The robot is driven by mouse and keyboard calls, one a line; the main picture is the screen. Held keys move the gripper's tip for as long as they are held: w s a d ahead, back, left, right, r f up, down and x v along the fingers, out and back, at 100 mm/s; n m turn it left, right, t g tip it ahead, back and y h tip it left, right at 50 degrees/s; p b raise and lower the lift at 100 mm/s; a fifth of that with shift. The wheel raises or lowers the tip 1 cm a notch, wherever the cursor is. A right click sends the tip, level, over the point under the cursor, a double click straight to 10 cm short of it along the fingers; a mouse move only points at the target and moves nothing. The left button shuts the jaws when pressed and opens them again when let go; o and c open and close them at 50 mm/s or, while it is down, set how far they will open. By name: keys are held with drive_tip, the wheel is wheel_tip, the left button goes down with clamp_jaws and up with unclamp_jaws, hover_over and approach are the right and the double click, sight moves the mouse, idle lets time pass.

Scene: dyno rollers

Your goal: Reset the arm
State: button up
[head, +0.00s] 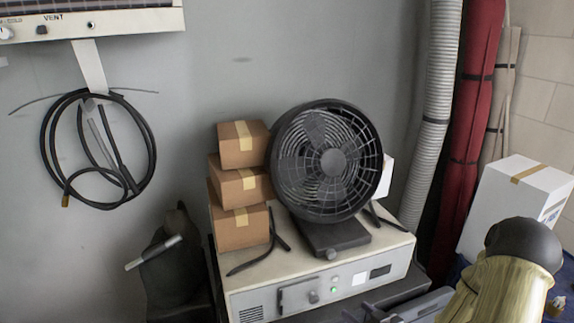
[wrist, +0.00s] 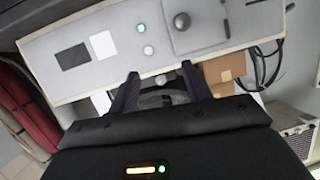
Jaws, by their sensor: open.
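My gripper (wrist: 160,82) is open in the wrist view, its two dark fingers spread apart with nothing held between them. The fingers point towards the light-coloured box unit (wrist: 110,28), whose front panel has a green light, a dark window and a knob. Part of a round fan grille shows between the fingers. In the head view the same unit (head: 252,305) stands low in the middle. Dark grey parts at the bottom edge, right of centre, look like my gripper, but are mostly cut off.
A black fan (head: 333,165) and a stack of three cardboard boxes (head: 240,185) stand on the unit. A coiled black hose (head: 45,150) hangs on the wall. A grey duct (head: 437,120), a red roll (head: 470,140) and a white box (head: 510,205) are on the right.

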drive_tip(key=s+a+r+m+g+h+b, duration=0.2)
drive_tip(key=s+g+h, duration=0.1)
drive_tip(key=s+g, duration=0.2)
drive_tip(key=s+a+r+m+g+h+b, duration=0.2)
drive_tip(key=s+g, duration=0.3)
drive_tip(key=s, duration=0.3)
drive_tip(key=shift+s+a+r+h+b, duration=0.25)
drive_tip(key=shift+r+h+b, duration=0.15)
drive_tip(key=shift+r+h, duration=0.1)
idle(0.6)
